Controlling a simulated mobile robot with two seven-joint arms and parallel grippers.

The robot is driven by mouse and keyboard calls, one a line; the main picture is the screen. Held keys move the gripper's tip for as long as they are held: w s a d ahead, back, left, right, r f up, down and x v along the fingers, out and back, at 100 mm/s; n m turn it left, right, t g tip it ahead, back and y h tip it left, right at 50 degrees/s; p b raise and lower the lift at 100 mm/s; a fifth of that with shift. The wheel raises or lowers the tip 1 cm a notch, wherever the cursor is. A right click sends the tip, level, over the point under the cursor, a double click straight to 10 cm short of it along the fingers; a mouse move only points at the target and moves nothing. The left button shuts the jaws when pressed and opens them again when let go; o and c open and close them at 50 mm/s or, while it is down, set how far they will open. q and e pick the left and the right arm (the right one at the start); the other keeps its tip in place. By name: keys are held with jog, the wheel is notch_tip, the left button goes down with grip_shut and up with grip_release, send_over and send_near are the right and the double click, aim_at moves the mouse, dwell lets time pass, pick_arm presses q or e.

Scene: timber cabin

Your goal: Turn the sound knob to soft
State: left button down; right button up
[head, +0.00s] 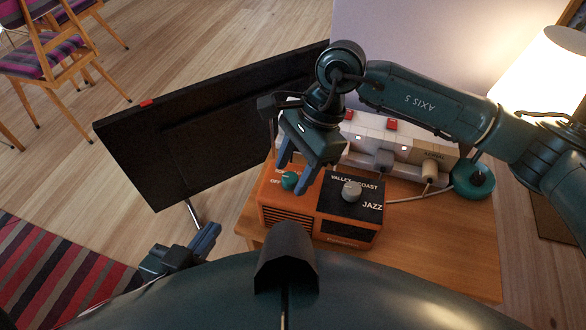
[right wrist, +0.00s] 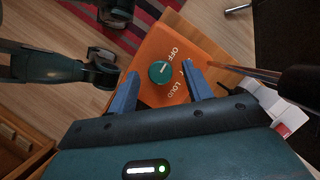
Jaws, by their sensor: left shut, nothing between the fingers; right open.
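The orange radio (head: 287,217) sits on a wooden side table. Its teal sound knob (head: 289,180) is on the left of the top; the right wrist view shows the knob (right wrist: 161,72) with a pale pointer line and the words OFF and LOUD nearby. Another label is partly hidden by a finger, and I cannot tell exactly which label the pointer faces. My right gripper (head: 297,172) is open above the knob. In the right wrist view its fingertips (right wrist: 161,82) lie on either side of the knob, apart from it. My left gripper (head: 208,238) is shut and empty, left of the radio.
A grey tuning knob (head: 351,191) stands on the radio's dark panel. Behind are a white power strip (head: 365,137) with plugs, and a lit lamp (head: 548,75). A large dark screen (head: 205,125) stands to the left. The table's front right (head: 450,250) is clear.

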jog(key=shift+a+f, duration=0.15)
jog(key=shift+f, duration=0.2)
jog(key=shift+c, duration=0.3)
jog(key=c, duration=0.9)
